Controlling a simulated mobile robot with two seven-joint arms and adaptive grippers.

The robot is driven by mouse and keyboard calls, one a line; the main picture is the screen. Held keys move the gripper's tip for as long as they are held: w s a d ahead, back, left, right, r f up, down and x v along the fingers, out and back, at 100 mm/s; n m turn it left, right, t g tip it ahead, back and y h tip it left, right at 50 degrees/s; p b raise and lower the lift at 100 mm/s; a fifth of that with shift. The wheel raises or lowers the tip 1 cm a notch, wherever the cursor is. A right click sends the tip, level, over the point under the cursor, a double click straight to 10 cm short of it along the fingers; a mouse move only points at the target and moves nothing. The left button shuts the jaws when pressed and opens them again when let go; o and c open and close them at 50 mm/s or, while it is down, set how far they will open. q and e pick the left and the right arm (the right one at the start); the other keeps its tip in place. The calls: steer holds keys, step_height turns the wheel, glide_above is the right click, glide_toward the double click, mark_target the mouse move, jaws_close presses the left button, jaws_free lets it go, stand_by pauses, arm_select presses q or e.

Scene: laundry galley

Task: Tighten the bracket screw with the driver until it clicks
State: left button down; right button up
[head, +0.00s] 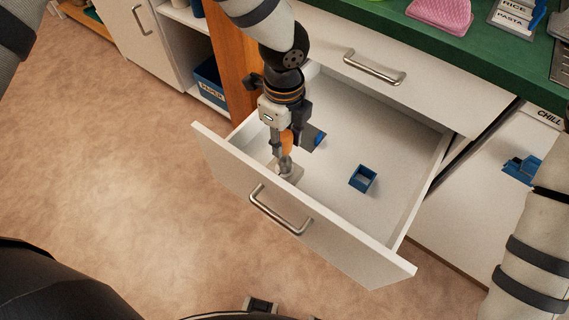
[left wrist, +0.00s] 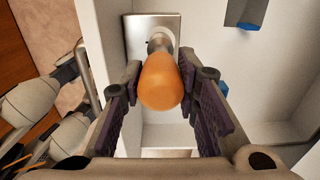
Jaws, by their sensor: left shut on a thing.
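My left gripper (head: 284,137) reaches down into the open drawer and is shut on the driver (head: 287,139), which has an orange handle. In the left wrist view the handle (left wrist: 162,82) sits between the two fingertips, seen nearly end-on. The driver points down at the bracket (head: 293,172), a pale metal plate inside the drawer close to its front panel. The plate also shows in the left wrist view (left wrist: 137,36), behind the handle. The driver hides the screw head, so I cannot tell whether the tip is seated. My right gripper is not in view.
The drawer's front panel (head: 335,235) carries a bar handle. A small blue open box (head: 362,179) stands on the drawer floor, right of my gripper. A second drawer handle (head: 374,68) sits above, under the green counter (head: 400,22). Floor at left is clear.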

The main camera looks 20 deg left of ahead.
arm_select(q)
steer(key=shift+f, duration=0.45)
steer(key=c, duration=1.2)
jaws_free()
steer(key=shift+o, duration=0.2)
